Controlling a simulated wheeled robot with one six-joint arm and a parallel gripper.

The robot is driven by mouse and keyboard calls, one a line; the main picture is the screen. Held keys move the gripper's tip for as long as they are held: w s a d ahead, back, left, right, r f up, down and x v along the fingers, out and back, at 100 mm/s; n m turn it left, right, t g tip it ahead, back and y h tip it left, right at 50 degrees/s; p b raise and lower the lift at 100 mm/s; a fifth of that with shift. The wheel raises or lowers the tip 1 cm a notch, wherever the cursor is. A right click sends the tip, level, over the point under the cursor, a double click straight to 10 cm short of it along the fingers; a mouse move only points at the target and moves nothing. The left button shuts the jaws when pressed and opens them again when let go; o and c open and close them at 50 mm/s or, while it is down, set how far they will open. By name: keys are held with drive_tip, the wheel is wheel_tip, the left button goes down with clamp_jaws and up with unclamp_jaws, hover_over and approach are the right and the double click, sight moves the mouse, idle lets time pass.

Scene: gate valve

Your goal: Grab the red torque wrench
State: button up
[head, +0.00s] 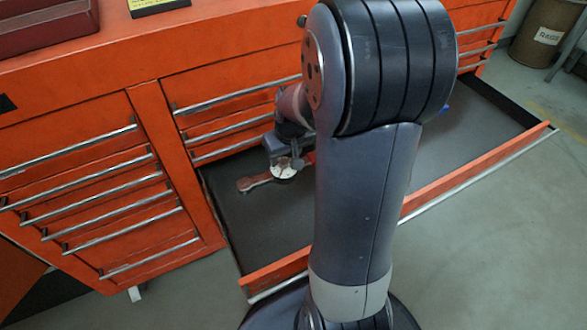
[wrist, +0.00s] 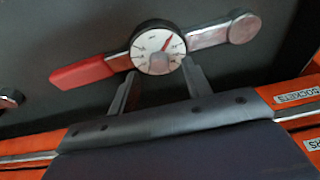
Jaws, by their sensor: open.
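The red torque wrench (wrist: 88,70) lies in the open drawer. In the wrist view its red handle points left, its round white dial (wrist: 157,50) is in the middle, and its silver head (wrist: 243,27) is at the right. In the head view the silver end (head: 255,182) and the dial (head: 283,171) show, while my arm hides part of the rest. My gripper (wrist: 160,76) is open, its two fingers apart near the lower edge of the dial. It also shows small in the head view (head: 284,155). I cannot tell whether the fingers touch the wrench.
The drawer has a dark floor (head: 450,140) and an orange front edge (head: 475,172). Closed orange drawers with metal handles (head: 100,195) stand behind it and at the left. Another small tool (wrist: 11,99) shows at the wrist view's left edge. A rag bin (head: 545,35) stands at the upper right.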

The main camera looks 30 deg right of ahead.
drive_tip(key=x, duration=0.2)
drive_tip(key=shift+f, duration=0.3)
drive_tip(key=shift+c, duration=0.4)
clamp_jaws()
drive_tip(key=shift+r, duration=0.15)
